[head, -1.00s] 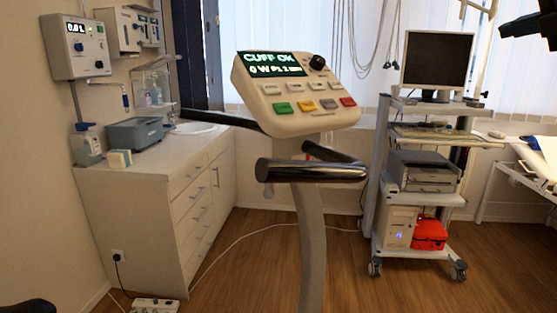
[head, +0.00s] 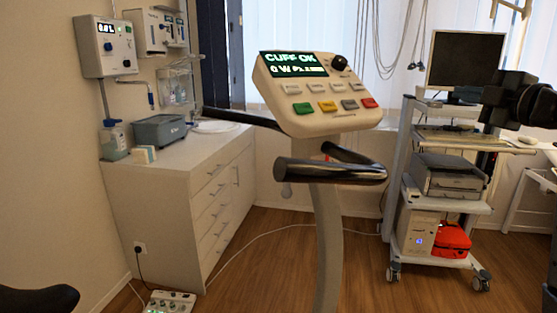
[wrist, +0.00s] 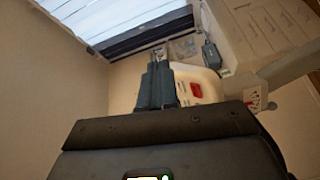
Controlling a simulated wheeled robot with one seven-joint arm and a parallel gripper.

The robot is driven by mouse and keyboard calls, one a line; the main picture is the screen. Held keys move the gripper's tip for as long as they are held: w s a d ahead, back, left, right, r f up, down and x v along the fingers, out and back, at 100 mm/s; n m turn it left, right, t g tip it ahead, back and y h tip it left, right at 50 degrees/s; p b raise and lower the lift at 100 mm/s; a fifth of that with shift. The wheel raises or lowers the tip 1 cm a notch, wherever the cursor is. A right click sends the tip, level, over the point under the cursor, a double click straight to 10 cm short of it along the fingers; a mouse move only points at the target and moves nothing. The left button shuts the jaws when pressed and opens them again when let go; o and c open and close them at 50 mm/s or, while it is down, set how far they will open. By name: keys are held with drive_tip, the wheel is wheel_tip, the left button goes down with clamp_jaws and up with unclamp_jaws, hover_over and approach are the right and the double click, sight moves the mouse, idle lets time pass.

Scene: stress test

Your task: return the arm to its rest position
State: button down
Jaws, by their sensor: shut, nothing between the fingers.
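My gripper (wrist: 158,68) shows in the wrist view with its two dark fingers together and nothing between them. Behind the fingers is part of a pale console with a red button (wrist: 196,90); I cannot tell how near it is. In the head view a dark part of my arm (head: 520,98) shows at the right edge, in front of the trolley's upper right side.
An exercise bike's console (head: 315,92) and dark handlebar (head: 330,171) stand in the middle. A trolley (head: 450,199) with a monitor (head: 466,60) and printer is at right. A white cabinet (head: 150,195) lines the left wall. Wooden floor (head: 262,275) shows between.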

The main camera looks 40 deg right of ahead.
drive_tip(key=w+a+f+m, duration=0.3)
drive_tip(key=a+f+m, duration=0.1)
drive_tip(key=a+f, duration=0.6)
drive_tip(key=w+a+f+m, duration=0.45)
drive_tip(key=a+f, duration=0.25)
drive_tip(key=f, duration=0.4)
drive_tip(key=s+a+f+m+g+y, duration=0.15)
drive_tip(key=s+a+f+m, duration=0.4)
drive_tip(key=a+f, duration=0.7)
drive_tip(key=s+a+n+y, duration=0.1)
drive_tip(key=s+a+y, duration=0.1)
drive_tip(key=s+a, duration=0.3)
drive_tip(key=s+a+n+y, duration=0.1)
drive_tip(key=s+a, duration=0.4)
drive_tip(key=s, duration=0.5)
drive_tip(key=s+a+y, duration=0.3)
drive_tip(key=s+a, duration=0.2)
drive_tip(key=s, duration=0.3)
drive_tip(key=shift+s+f+n, duration=0.25)
drive_tip(key=shift+s+n, duration=0.1)
drive_tip(key=shift+n, duration=0.05)
